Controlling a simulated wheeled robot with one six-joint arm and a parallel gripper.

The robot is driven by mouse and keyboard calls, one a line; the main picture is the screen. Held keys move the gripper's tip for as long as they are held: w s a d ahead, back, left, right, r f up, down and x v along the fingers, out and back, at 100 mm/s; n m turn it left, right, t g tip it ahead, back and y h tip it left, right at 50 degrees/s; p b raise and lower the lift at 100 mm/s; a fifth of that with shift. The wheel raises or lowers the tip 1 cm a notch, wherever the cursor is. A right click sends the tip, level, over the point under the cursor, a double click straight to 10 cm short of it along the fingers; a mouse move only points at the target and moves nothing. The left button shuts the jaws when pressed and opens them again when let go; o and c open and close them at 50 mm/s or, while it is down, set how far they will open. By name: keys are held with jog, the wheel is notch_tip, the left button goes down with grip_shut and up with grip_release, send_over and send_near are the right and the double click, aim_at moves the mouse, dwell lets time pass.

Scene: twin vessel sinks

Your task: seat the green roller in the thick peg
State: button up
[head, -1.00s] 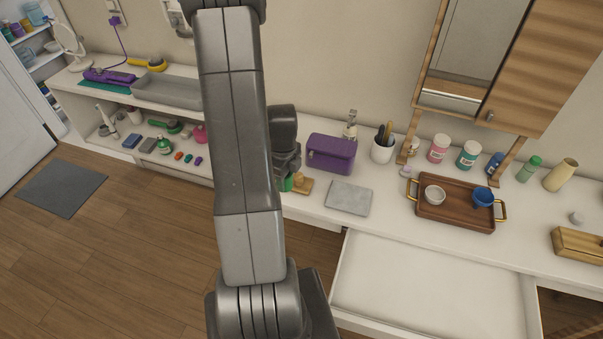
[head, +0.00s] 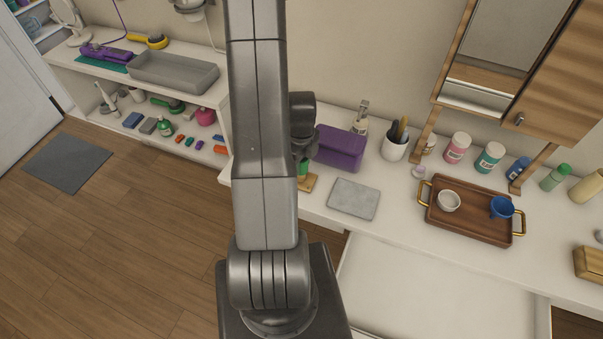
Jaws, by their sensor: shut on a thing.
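The green roller (head: 303,168) shows as a small green patch just right of my arm, below my gripper (head: 303,161). My gripper is shut on it, with the fingers mostly hidden by my arm and wrist. A small tan wooden base (head: 309,183) lies on the white counter just below the roller in the picture, partly behind my arm. The thick peg cannot be made out. I cannot tell whether the roller touches a peg or hangs above the base.
A purple box (head: 340,148) stands close behind my gripper. A grey slab (head: 353,199) lies to the right, then a brown tray (head: 470,232) with two cups. An open drawer (head: 440,288) juts out in front. A lower shelf unit (head: 210,92) stands left.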

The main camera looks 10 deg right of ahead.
notch_tip(320, 180, down, 4)
jog(key=shift+f+b, duration=0.15)
jog(key=shift+b, duration=0.85)
jog(key=shift+f, duration=0.2)
jog(key=o, duration=1)
jog(key=shift+c, duration=0.2)
jog(key=shift+r, duration=0.2)
notch_tip(320, 180, up, 12)
jog(key=b, duration=0.1)
jog(key=shift+b, duration=0.3)
